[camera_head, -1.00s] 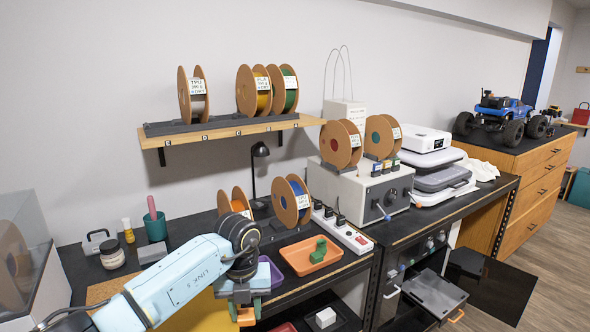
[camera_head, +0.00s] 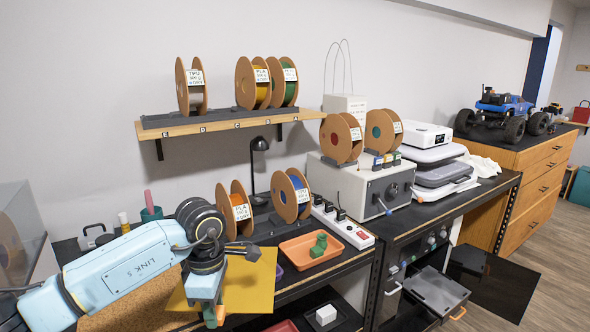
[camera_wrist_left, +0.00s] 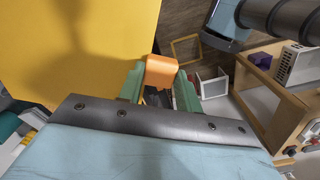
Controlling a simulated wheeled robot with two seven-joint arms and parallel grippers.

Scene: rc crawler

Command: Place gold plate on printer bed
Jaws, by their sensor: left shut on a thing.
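The gold plate (camera_head: 250,285) is a flat yellow sheet at the lower middle of the head view, seen behind and to the right of my left gripper (camera_head: 213,312). My left gripper is shut on the plate's orange tab. In the left wrist view the plate (camera_wrist_left: 75,45) fills the upper left, and the orange tab sits between the green fingers of the gripper (camera_wrist_left: 160,85). A clear-walled enclosure (camera_head: 22,235) stands at the far left of the head view. I cannot make out a printer bed in it. My right gripper is not in view.
An orange tray (camera_head: 310,262) with a green part stands right of the plate. Two spools (camera_head: 235,210) and a power strip (camera_head: 342,226) stand behind it. An open drawer (camera_head: 436,292) juts out at the lower right.

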